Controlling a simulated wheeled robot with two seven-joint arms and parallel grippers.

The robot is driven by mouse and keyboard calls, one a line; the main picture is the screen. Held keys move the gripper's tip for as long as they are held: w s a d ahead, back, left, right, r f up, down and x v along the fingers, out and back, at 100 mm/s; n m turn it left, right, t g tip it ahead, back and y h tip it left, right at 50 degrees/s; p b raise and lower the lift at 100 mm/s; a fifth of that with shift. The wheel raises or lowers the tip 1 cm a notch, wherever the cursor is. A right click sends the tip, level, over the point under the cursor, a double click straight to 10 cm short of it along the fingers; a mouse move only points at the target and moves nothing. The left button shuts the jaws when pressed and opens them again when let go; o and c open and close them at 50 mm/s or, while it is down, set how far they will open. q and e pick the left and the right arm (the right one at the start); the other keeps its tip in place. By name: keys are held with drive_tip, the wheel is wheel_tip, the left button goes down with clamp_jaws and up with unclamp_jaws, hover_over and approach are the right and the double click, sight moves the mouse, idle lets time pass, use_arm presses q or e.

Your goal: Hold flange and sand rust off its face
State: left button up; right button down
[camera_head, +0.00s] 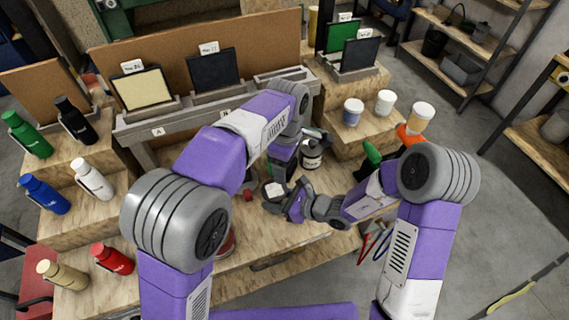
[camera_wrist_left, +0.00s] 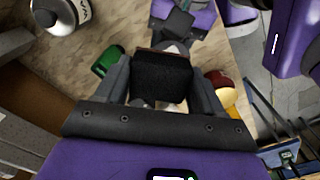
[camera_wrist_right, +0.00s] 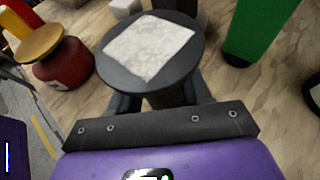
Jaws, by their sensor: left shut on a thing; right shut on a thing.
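A dark round flange (camera_wrist_right: 118,78) is held in my right gripper (camera_wrist_right: 165,98), its face towards the right wrist camera. A whitish, marbled square patch (camera_wrist_right: 150,47) lies on that face. The flange also shows small in the head view (camera_head: 274,191). My left gripper (camera_wrist_left: 161,78) is shut on a black block (camera_wrist_left: 161,80) with a brown edge along its far side. In the left wrist view, part of my right gripper and a pale bit of the flange show just beyond the block. I cannot tell whether block and flange touch.
A green block (camera_wrist_right: 262,30) and a red, tan-topped object (camera_wrist_right: 62,62) stand on the wooden bench near the flange. Coloured bottles (camera_head: 45,193) fill the left steps; lidded cups (camera_head: 384,103) stand at right.

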sight(286, 187)
use_arm(q)
drive_tip(key=shift+f, duration=3.15)
drive_tip(key=shift+a+f, duration=0.15)
drive_tip(key=shift+f, duration=0.2)
drive_tip(key=shift+c, duration=0.4)
drive_tip(key=shift+s+a+f, duration=0.1)
drive_tip(key=shift+s+a, duration=0.2)
drive_tip(key=shift+a, duration=0.7)
drive_tip(key=shift+s+a, duration=0.3)
drive_tip(key=shift+a, duration=0.65)
drive_tip(key=shift+s+a+f, duration=0.1)
drive_tip(key=shift+s+a, duration=0.2)
drive_tip(key=shift+a, duration=0.7)
drive_tip(key=shift+w+d, duration=0.3)
drive_tip(key=shift+d, duration=0.7)
drive_tip(key=shift+w+d, duration=0.25)
drive_tip(key=shift+d, duration=0.75)
drive_tip(key=shift+w+d, duration=0.3)
drive_tip(key=shift+d, duration=0.7)
drive_tip(key=shift+d+r, duration=0.2)
drive_tip(key=shift+r, duration=0.05)
drive_tip(key=shift+a+r, duration=0.1)
drive_tip(key=shift+r, duration=3.8)
